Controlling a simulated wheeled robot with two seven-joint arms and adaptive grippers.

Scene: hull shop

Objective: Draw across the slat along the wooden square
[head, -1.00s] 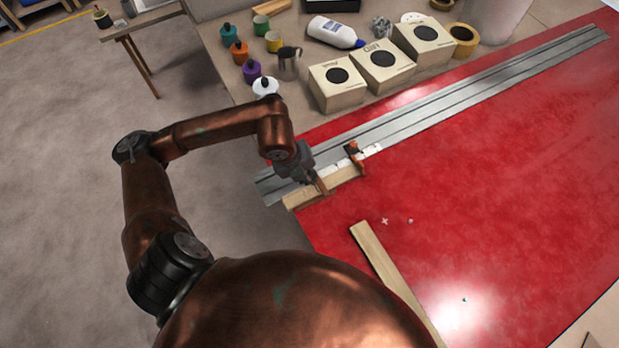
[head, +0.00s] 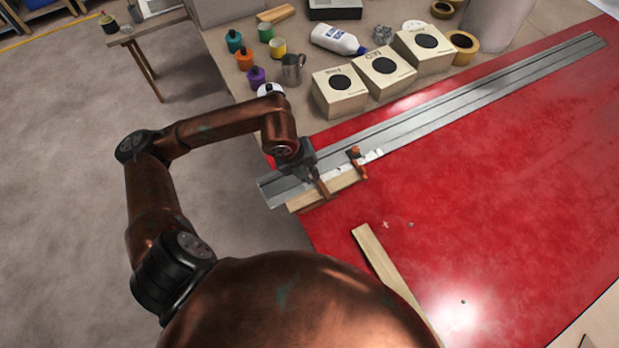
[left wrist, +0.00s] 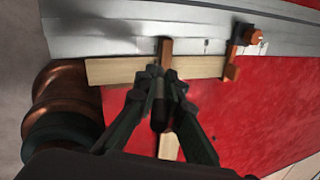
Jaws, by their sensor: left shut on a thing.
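A pale wooden slat (left wrist: 110,71) lies along the near side of a long grey metal rail; in the head view its end (head: 300,204) shows at the red sheet's left edge. The brown wooden square (left wrist: 166,47) crosses the slat; it also shows in the head view (head: 322,189). My left gripper (head: 315,178) is low over the slat beside the square. In the left wrist view, the gripper (left wrist: 160,92) is shut on a dark pen-like thing (left wrist: 160,117). The fingers hide its tip and part of the square, so I cannot tell whether it touches the slat. My right gripper is not in view.
A brown clamp with an orange knob (head: 356,154) stands at the slat's right end, by the metal rail (head: 450,104). Another slat (head: 385,265) lies on the red sheet (head: 500,180).

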